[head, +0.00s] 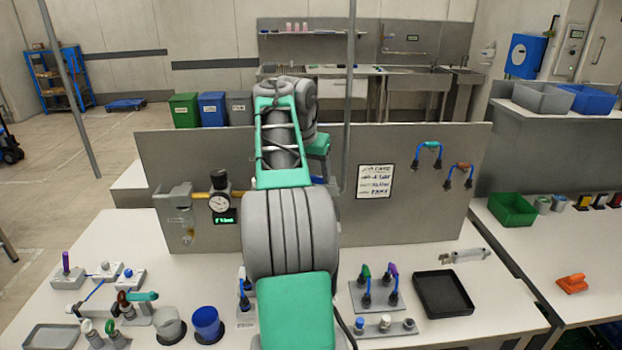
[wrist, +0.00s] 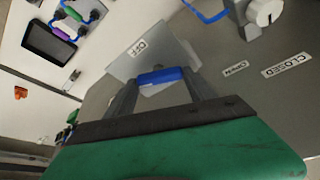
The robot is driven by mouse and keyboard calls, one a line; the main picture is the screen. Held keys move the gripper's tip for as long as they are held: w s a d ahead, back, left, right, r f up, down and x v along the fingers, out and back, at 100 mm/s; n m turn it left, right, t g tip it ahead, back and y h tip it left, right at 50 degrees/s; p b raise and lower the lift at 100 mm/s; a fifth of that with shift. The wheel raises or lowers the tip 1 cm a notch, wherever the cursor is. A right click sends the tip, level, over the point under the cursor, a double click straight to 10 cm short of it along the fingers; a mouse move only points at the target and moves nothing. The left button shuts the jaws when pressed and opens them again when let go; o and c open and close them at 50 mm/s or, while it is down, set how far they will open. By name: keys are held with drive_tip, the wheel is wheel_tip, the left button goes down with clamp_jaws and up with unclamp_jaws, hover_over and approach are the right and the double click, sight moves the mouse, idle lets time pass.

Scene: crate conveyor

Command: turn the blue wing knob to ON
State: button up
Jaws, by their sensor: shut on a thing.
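The blue wing knob (wrist: 162,76) shows in the wrist view as a blue bar in front of a light grey plate (wrist: 178,48). The plate carries an OFF label (wrist: 138,47); I see no ON label. My gripper (wrist: 162,82) has one finger at each end of the blue bar and is shut on it. In the head view my arm covers the gripper and most of the knob's place on the grey upright panel (head: 430,215). Only a small blue bit shows beside the arm there.
A gauge (head: 219,203) is on the panel, left of my arm. Knobs, cups and a black tray (head: 443,294) stand on the white table. In the wrist view, OPEN (wrist: 235,69) and CLOSED (wrist: 287,64) labels are nearby.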

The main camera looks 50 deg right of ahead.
drive_tip(key=shift+s+f+n+t+b, duration=0.1)
drive_tip(key=shift+f+n+t+b, duration=0.2)
drive_tip(key=shift+n+b, duration=0.65)
drive_tip(key=shift+r+n+t+b, duration=0.2)
drive_tip(key=shift+n+t+b, duration=0.1)
drive_tip(key=shift+n+b, duration=0.3)
drive_tip(key=shift+s+r+n+y+p, duration=0.1)
drive_tip(key=shift+r+n+y+p, duration=0.3)
drive_tip(key=shift+n+p, duration=0.4)
drive_tip(key=shift+f+p, duration=0.15)
drive_tip(key=shift+p, duration=0.5)
drive_tip(key=shift+f+n+t, duration=0.2)
drive_tip(key=shift+n+t, duration=0.05)
drive_tip(key=shift+t, duration=0.05)
drive_tip(key=o, duration=1.4)
drive_tip(key=shift+r, duration=0.15)
